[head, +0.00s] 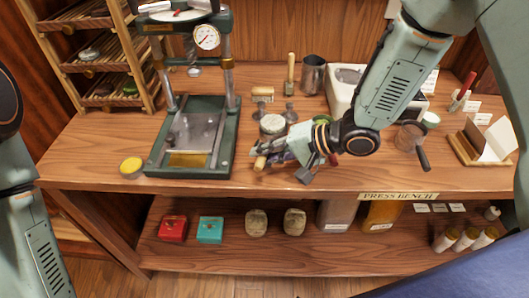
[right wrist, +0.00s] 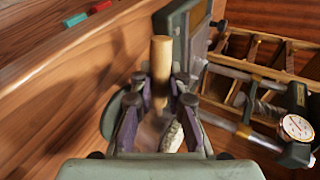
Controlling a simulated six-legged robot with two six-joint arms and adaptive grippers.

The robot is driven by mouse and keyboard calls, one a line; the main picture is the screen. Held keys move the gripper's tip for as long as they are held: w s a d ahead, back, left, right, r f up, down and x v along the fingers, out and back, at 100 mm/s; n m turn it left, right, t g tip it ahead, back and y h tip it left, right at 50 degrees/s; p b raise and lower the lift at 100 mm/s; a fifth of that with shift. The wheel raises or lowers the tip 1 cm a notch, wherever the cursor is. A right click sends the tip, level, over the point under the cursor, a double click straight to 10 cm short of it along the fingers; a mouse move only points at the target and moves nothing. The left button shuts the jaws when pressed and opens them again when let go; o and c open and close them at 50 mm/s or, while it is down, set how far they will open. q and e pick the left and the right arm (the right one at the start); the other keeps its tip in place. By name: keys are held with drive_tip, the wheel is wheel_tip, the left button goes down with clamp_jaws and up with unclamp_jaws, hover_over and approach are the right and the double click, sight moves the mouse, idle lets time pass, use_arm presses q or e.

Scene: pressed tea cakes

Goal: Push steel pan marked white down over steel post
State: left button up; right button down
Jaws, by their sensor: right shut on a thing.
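My right gripper (head: 290,155) is over the front middle of the bench, shut on a wooden-handled thing. The pale round handle (right wrist: 161,62) stands up between the fingers in the right wrist view, and its tan end (head: 260,163) shows at the gripper's left in the head view. The lower part is hidden by the fingers. A round pale-topped metal container (head: 272,125) stands just behind the gripper. I cannot pick out the steel pan marked white or the steel post for certain. My left gripper is out of view.
A green press with a dial gauge (head: 207,37) and flat base (head: 155,160) stands left of the gripper. A yellow-topped tin (head: 131,167) sits at its front left corner. The front right bench is mostly clear.

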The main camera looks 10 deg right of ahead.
drive_tip(key=shift+f, duration=0.65)
drive_tip(key=c, duration=1.3)
unclamp_jaws()
drive_tip(key=shift+o, duration=0.2)
drive_tip(key=shift+s, duration=0.1)
drive_tip(key=shift+d+r, duration=0.1)
drive_tip(key=v, duration=0.8)
drive_tip(key=shift+v, duration=1.8)
drive_tip(key=shift+d, duration=0.1)
